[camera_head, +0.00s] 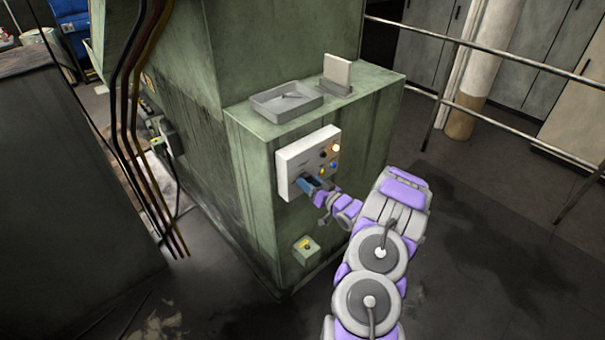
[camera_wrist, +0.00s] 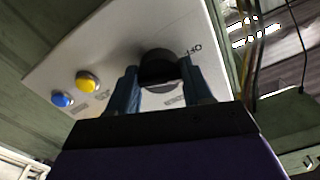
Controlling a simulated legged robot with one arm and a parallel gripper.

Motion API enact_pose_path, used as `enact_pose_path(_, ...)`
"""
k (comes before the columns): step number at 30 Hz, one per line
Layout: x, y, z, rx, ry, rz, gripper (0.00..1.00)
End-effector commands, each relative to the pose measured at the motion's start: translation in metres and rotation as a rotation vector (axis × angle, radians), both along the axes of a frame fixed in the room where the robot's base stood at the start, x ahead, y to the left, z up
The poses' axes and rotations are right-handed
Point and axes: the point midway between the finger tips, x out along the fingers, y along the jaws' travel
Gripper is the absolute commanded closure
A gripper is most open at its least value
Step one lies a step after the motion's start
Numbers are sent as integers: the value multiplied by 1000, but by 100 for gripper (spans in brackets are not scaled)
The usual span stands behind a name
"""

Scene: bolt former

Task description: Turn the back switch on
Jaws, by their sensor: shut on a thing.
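The white control panel (camera_head: 297,152) is mounted on the front of the green machine. In the wrist view the panel (camera_wrist: 110,50) looks tilted, and a round black switch knob (camera_wrist: 158,66) stands on it beside some printed lettering. My gripper (camera_wrist: 158,88) is shut on the black knob, one blue finger on each side. In the head view my gripper (camera_head: 310,185) is at the lower left of the panel and hides the knob. The knob's exact angle cannot be told.
The panel also has a lit orange lamp (camera_head: 335,148), a yellow button (camera_wrist: 88,82) and a blue button (camera_wrist: 62,100). A grey tray (camera_head: 286,102) and an upright card (camera_head: 337,72) sit on the machine top. A small box (camera_head: 306,250) is below. Railings stand at right.

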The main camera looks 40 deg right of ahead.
Motion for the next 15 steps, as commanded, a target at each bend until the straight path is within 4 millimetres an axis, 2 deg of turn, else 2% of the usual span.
enact_pose_path(15, -1, -1, -1, 184, 20, -4, 99)
